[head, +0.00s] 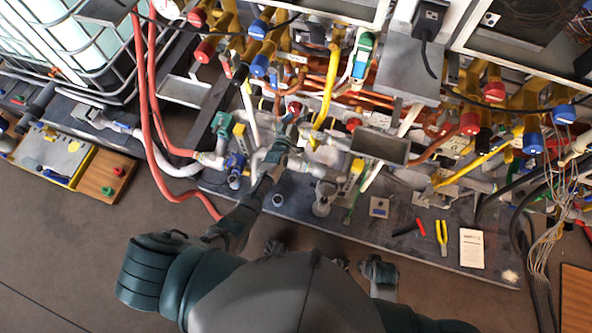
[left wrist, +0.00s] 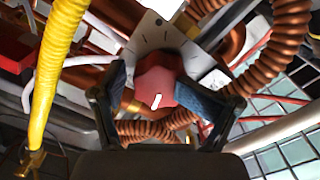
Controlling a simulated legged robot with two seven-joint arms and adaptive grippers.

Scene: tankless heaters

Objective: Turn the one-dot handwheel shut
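In the left wrist view a red handwheel (left wrist: 158,84) with one white bar mark on its face stands in front of a grey plate (left wrist: 160,35) with small dark marks. I cannot make out a one-dot sign for certain. My left gripper (left wrist: 160,96) has its two fingers apart on either side of the handwheel. The right finger is very close to the wheel, and a small gap shows on the left. In the head view my left gripper (head: 284,140) reaches into the pipework, where a small red part (head: 294,107) shows just beyond it.
Copper corrugated hoses (left wrist: 265,40) and a yellow hose (left wrist: 58,60) crowd the wheel. In the head view, red and blue valve caps line the pipes. Yellow pliers (head: 442,232) and a white card (head: 472,248) lie on the dark bench (head: 400,248). Red hoses (head: 150,130) hang at left.

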